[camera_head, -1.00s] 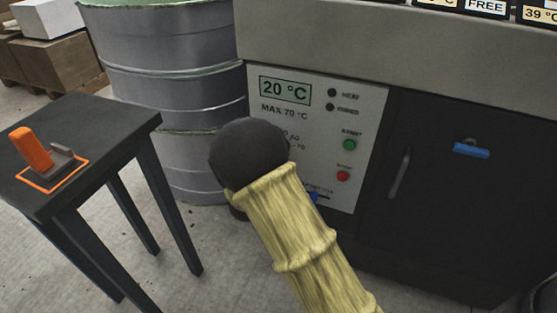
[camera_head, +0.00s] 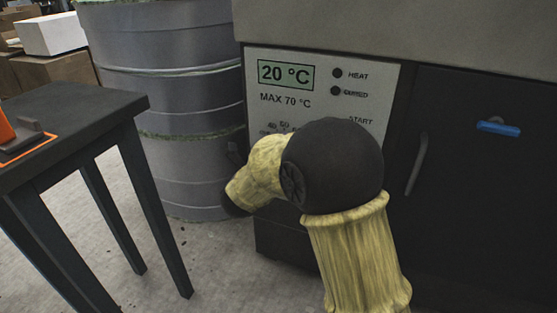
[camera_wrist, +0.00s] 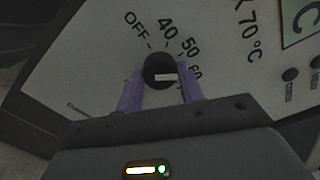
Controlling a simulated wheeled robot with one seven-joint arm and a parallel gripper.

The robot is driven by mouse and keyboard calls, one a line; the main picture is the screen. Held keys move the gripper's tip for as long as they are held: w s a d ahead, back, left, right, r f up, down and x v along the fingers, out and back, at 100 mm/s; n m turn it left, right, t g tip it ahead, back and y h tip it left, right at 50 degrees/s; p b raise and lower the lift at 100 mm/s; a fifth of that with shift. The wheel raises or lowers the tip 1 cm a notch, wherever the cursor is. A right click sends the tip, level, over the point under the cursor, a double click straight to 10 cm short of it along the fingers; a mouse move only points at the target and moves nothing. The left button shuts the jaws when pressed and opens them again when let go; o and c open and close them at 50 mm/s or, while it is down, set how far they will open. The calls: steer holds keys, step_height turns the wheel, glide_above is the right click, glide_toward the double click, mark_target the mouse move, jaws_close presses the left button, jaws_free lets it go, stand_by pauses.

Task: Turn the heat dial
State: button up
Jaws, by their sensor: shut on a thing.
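The heat dial (camera_wrist: 158,69) is a round black knob with a white pointer mark, on a pale panel with OFF, 40, 50 and 60 printed around it. Its mark points right in the wrist view, toward the side of the 60. My gripper (camera_wrist: 160,88) has its two purple fingers on either side of the dial, shut on it. In the head view my arm hides the dial and the gripper. The control panel (camera_head: 320,112) there shows a display (camera_head: 286,74) reading 20 °C, with MAX 70 °C below.
The HEAT lamp (camera_head: 337,73) is dark. A dark cabinet door with a blue-handled lock (camera_head: 498,128) is to the right. A grey drum (camera_head: 180,90) stands left of the panel. A dark table (camera_head: 70,130) with an orange-handled tool (camera_head: 8,132) is nearer on the left.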

steer(key=shift+a+f+m+b, duration=0.1)
steer(key=shift+m+b, duration=0.6)
steer(key=shift+b, duration=0.1)
steer(key=o, duration=1)
steer(key=p+v, duration=0.5)
steer(key=v, duration=1.2)
steer(key=shift+s, duration=0.2)
steer(key=shift+w+r+p, duration=0.1)
steer(key=shift+r+p, duration=0.1)
steer(key=shift+p, duration=0.15)
